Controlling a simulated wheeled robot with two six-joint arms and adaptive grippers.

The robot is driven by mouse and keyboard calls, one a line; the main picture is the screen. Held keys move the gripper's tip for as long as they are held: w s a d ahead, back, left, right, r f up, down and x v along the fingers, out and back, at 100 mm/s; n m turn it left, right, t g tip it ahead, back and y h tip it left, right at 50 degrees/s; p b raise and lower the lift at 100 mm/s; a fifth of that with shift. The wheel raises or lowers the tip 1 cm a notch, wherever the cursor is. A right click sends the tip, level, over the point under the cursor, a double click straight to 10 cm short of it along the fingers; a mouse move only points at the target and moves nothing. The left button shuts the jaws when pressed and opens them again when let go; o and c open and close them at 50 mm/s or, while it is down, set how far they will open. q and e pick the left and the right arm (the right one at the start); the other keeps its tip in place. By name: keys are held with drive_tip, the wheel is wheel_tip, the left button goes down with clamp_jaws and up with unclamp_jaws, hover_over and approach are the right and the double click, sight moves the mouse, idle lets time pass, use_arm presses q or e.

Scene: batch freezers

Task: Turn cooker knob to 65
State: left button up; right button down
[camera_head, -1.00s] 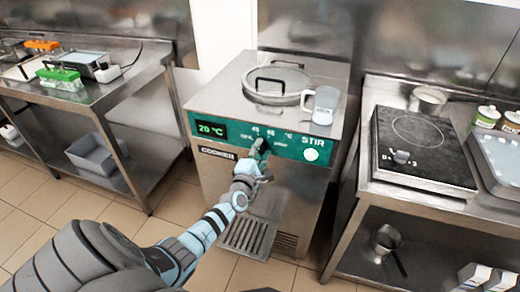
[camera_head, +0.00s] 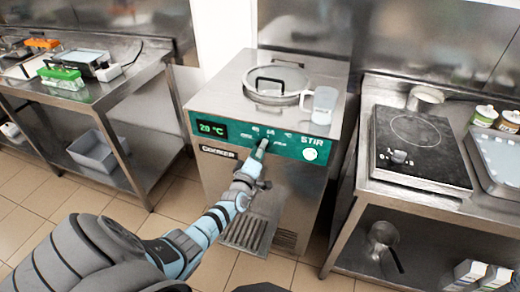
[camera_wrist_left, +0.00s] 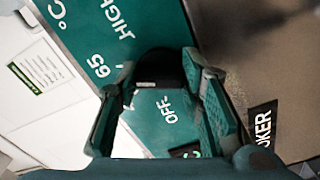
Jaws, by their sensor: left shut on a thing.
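The cooker (camera_head: 225,185) is a steel cabinet with a green front panel (camera_head: 285,148). Its display (camera_head: 212,129) reads 20 °C and a white STIR button (camera_head: 310,154) sits at the right. My left gripper (camera_head: 262,147) is at the knob in the panel's middle and mostly hides it in the head view. In the left wrist view the black knob (camera_wrist_left: 160,66) sits between the fingers of my left gripper (camera_wrist_left: 165,80), which is shut on it. The labels 65 (camera_wrist_left: 98,66), HIGH (camera_wrist_left: 118,18) and OFF (camera_wrist_left: 167,109) show around it. My right gripper is out of view.
A lid (camera_head: 275,84) with a black handle and a clear jug (camera_head: 323,106) are on the cooker's top. A steel table with a hot plate (camera_head: 420,150) is at the right. Another table with a green-handled item (camera_head: 62,78) is at the left.

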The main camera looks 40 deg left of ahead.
use_arm(q)
drive_tip(key=shift+f, duration=0.15)
idle(0.3)
drive_tip(key=o, duration=1.2)
drive_tip(key=shift+c, duration=0.2)
drive_tip(key=v, duration=1.2)
